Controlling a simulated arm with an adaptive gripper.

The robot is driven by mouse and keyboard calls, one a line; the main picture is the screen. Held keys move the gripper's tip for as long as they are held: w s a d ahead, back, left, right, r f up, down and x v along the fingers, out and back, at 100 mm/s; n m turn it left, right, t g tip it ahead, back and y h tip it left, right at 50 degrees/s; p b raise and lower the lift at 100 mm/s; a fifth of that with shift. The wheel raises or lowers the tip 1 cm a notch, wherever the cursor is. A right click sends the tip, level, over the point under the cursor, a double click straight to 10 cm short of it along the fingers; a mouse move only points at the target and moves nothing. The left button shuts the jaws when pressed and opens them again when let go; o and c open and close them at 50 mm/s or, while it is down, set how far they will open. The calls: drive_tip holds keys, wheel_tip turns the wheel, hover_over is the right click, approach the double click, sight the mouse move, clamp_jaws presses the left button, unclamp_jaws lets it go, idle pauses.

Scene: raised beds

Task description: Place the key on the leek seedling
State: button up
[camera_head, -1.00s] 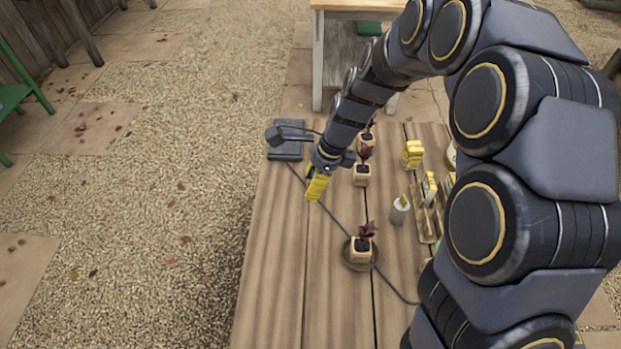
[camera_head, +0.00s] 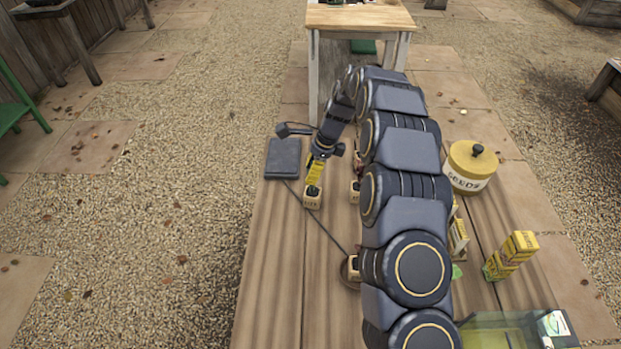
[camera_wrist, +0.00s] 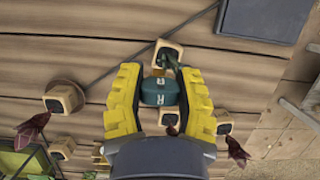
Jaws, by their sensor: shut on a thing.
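My gripper (camera_head: 314,180) points down over a small wooden pot (camera_head: 312,202) at the left side of the table. In the wrist view its yellow fingers (camera_wrist: 160,88) are closed on a dark teal piece with pale letters, which I take to be the key (camera_wrist: 158,95). A small orange-brown part shows at its far end. Just beyond the fingertips is the leek seedling (camera_wrist: 170,62), green leaves in a pale cube pot (camera_wrist: 165,47). I cannot tell whether the key touches it. In the head view the key is not distinguishable.
A dark flat slab (camera_head: 283,158) with a cable lies left of the gripper. Other cube pots (camera_wrist: 60,98) hold dark red seedlings. A seeds tin (camera_head: 470,167), yellow packets (camera_head: 510,255) and a glass-sided box (camera_head: 515,330) stand right. My arm hides the table's middle.

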drive_tip(key=shift+w+a+f, duration=0.15)
drive_tip(key=shift+w+f, duration=0.6)
drive_tip(key=shift+f, duration=1.6)
drive_tip(key=o, duration=1)
drive_tip(key=shift+f, duration=0.15)
drive_tip(key=shift+c, duration=0.2)
